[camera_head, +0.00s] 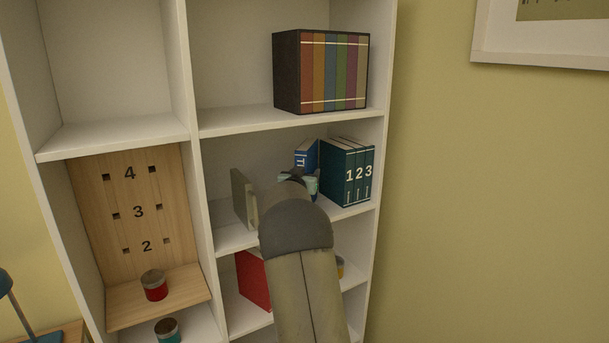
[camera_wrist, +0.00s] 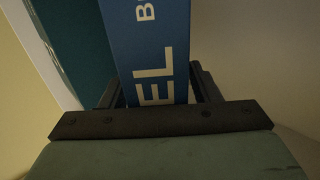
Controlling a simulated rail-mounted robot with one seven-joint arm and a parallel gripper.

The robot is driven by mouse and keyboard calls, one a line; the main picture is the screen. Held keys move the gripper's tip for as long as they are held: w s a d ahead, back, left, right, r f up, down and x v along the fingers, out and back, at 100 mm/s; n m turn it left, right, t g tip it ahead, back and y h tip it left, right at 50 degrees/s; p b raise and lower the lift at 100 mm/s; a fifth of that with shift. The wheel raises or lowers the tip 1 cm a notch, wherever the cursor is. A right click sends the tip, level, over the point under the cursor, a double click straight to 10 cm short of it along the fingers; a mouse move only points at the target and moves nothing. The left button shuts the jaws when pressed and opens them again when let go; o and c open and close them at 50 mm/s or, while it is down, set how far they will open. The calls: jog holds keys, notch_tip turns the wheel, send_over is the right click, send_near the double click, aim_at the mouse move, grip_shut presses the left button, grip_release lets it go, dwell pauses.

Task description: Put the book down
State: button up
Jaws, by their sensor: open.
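The blue book (camera_head: 306,154) with white lettering is in the middle shelf compartment, left of the dark teal numbered books (camera_head: 347,172). In the wrist view the blue book (camera_wrist: 152,50) fills the space between the two dark fingers of my gripper (camera_wrist: 158,90). My gripper is open, with one finger on each side of the book. In the head view my gripper (camera_head: 298,182) is largely hidden by my arm, and so is the book's lower part. I cannot tell whether the book's base rests on the shelf.
A grey-green upright panel (camera_head: 243,198) stands at the compartment's left. A bookcase box of coloured spines (camera_head: 321,71) sits on the shelf above. A red book (camera_head: 253,279) stands below. A wooden numbered board (camera_head: 130,215) and tins, including a red one (camera_head: 154,285), are at left.

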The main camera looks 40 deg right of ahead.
jog(key=b+v, duration=0.3)
jog(key=v, duration=0.9)
jog(key=shift+r, duration=0.2)
